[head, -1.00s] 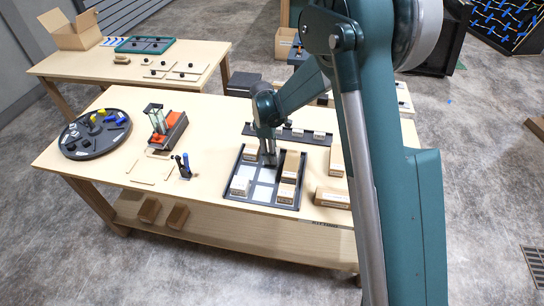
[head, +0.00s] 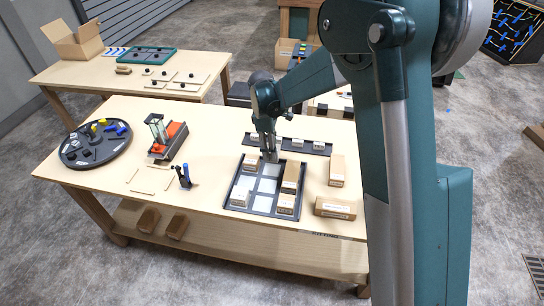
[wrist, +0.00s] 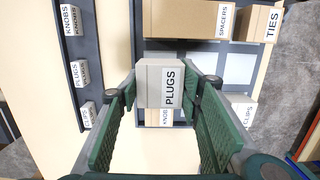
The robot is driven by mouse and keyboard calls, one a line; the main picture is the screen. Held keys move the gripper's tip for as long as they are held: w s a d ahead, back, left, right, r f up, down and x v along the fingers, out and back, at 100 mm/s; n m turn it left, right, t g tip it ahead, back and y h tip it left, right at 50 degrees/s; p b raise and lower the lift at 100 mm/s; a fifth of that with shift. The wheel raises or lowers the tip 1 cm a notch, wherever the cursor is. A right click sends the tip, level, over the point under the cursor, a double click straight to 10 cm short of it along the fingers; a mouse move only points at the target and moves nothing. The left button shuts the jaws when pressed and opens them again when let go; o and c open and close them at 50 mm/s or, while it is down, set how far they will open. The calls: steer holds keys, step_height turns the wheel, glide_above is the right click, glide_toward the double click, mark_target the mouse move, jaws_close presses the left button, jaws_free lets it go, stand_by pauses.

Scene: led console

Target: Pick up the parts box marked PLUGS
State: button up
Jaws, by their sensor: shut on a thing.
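The parts box marked PLUGS (wrist: 155,84) is a small pale box with a white label, between the green fingers of my gripper (wrist: 160,98) in the wrist view. My gripper is shut on it. In the head view my gripper (head: 269,156) points down over the back part of the dark divided tray (head: 262,213). The fingers hide most of the held box there, and I cannot make out its label.
In the wrist view boxes marked SPACERS (wrist: 185,18), TIES (wrist: 258,24), CLIPS (wrist: 240,108) and KNOBS (wrist: 156,117) are near. A dark rack (head: 318,149) with small labelled blocks stands behind the tray. A round dark tray (head: 92,147) lies far left.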

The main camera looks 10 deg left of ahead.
steer(key=shift+r, duration=0.95)
steer(key=w+a, duration=0.1)
steer(key=a, duration=1.2)
steer(key=w+a, duration=0.2)
steer(key=a, duration=1.2)
steer(key=shift+w+a+f, duration=0.15)
steer(key=shift+w+a, duration=0.1)
steer(key=shift+f, duration=3.15)
steer(key=shift+f, duration=1.85)
